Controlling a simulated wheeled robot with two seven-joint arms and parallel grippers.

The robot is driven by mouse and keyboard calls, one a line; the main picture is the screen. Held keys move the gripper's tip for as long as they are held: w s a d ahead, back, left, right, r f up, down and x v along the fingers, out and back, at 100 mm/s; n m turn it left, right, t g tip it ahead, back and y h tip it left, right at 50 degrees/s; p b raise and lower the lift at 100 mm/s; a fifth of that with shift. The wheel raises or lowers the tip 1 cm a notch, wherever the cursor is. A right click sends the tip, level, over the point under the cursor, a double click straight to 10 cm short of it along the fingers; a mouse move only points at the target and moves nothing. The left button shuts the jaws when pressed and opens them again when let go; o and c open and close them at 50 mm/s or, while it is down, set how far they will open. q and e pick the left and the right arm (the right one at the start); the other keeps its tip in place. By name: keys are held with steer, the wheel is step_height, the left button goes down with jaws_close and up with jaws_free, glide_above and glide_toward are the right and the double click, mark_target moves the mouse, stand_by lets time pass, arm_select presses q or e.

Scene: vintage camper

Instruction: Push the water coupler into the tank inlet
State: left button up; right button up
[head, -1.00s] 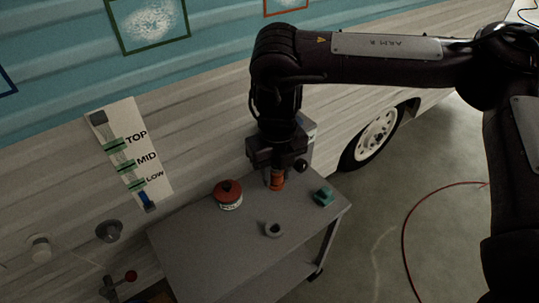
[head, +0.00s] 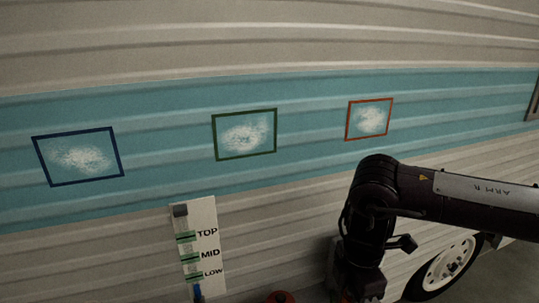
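My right arm comes in from the right in the head view, and its gripper (head: 358,284) hangs at the bottom edge. The fingertips are cut off, so whether they are open or shut does not show. A sliver of orange (head: 346,297) shows at the gripper, perhaps the water coupler; the rest of it is hidden or below the frame. No tank inlet is in this view. My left gripper is not in view.
A level gauge (head: 200,245) marked TOP, MID and LOW is on the camper wall (head: 270,40). Three framed white patches are on the teal band. The top of a red pot (head: 281,297) shows at the bottom edge. A wheel (head: 448,265) is at lower right.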

steer(key=m, duration=0.4)
steer(key=shift+d+r+m, duration=0.15)
steer(key=shift+d+m, duration=0.15)
steer(key=shift+d, duration=0.1)
steer(key=m, duration=0.3)
steer(key=d+m, duration=0.1)
steer(key=m, duration=0.2)
steer(key=shift+r+m+p, duration=0.1)
steer(key=shift+m+p, duration=0.25)
steer(key=shift+m, duration=0.05)
steer(key=m, duration=0.4)
steer(key=d+m, duration=0.1)
steer(key=m, duration=0.3)
steer(key=shift+w+d+r+m, duration=0.1)
steer(key=shift+d+r+m, duration=0.05)
steer(key=shift+m, duration=0.25)
steer(key=s+a+r+n, duration=0.2)
steer(key=a+r+n, duration=0.1)
steer(key=a, duration=0.3)
steer(key=s+a+r+n, duration=0.2)
steer(key=a+r+n, duration=0.2)
steer(key=a, duration=0.3)
steer(key=shift+a+r+n, duration=0.15)
steer(key=shift+n, duration=0.35)
steer(key=shift+s, duration=0.1)
